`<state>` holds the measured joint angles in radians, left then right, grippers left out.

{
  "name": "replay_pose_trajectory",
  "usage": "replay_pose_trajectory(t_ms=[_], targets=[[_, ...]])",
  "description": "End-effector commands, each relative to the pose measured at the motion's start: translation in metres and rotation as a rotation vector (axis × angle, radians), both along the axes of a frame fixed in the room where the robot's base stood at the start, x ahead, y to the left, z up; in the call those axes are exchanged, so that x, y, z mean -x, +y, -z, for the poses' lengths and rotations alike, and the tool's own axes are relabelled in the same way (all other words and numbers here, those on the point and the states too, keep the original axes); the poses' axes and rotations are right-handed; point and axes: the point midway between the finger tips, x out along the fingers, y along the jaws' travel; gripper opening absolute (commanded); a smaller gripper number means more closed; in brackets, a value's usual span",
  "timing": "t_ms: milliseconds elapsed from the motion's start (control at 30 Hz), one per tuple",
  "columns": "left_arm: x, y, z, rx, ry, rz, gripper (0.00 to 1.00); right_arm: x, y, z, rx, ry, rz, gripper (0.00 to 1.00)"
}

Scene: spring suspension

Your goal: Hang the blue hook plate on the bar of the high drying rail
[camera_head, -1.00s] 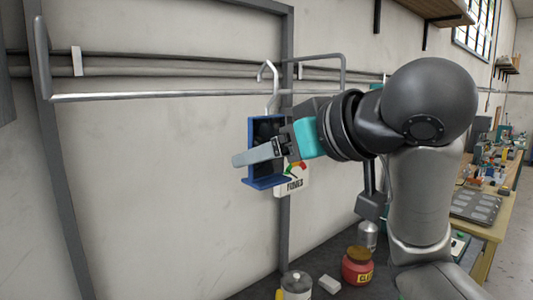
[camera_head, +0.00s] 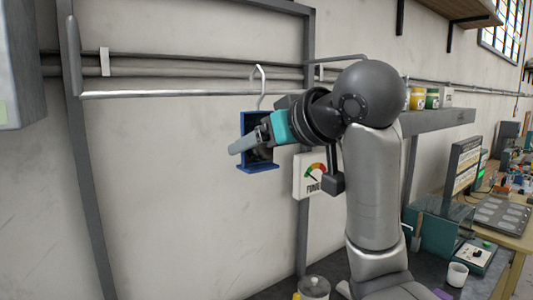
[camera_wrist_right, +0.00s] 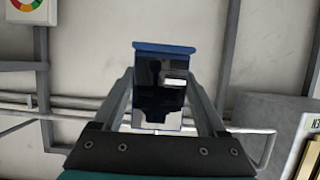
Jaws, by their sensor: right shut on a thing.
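The blue hook plate (camera_head: 258,167) is upright, with its dark face and a lower ledge showing. A silver hook (camera_head: 262,76) rises from its top, its bend above the bar (camera_head: 170,94) of the high drying rail in the head view. The stem crosses the bar's line; I cannot tell whether the hook is around the bar or in front of it. My right gripper (camera_head: 243,146) is shut on the plate. In the right wrist view the plate (camera_wrist_right: 163,48) is between the fingers (camera_wrist_right: 160,82). My left gripper is not in view.
Pipes (camera_head: 200,69) run along the wall behind the rail. A gauge sign (camera_head: 309,174) hangs below and right of the plate. A shelf with jars (camera_head: 432,98) and a cluttered workbench (camera_head: 508,236) are at the right. The wall below the bar at left is clear.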

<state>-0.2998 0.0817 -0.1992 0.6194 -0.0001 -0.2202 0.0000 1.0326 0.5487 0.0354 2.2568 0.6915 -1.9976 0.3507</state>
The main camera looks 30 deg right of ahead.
Motion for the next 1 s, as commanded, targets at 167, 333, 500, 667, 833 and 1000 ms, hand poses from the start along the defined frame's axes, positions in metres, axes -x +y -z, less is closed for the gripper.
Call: replay_pose_trajectory(t_ms=[167,333,500,667,833,1000], targets=[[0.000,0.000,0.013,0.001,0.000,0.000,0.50,-0.015,0.002,0.001,-0.003,-0.004,-0.002,0.06],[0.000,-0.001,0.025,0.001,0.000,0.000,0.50,-0.028,0.003,0.002,-0.002,-0.003,-0.004,0.06],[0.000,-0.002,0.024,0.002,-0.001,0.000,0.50,-0.041,0.004,-0.001,0.002,0.001,-0.002,0.06],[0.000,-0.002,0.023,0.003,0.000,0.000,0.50,-0.054,0.005,-0.001,0.001,0.000,-0.001,0.06],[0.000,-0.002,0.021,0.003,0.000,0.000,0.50,-0.068,0.006,-0.001,0.002,0.001,-0.002,0.06],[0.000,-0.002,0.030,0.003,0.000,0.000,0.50,-0.072,0.006,0.011,0.003,-0.002,-0.001,0.06]])
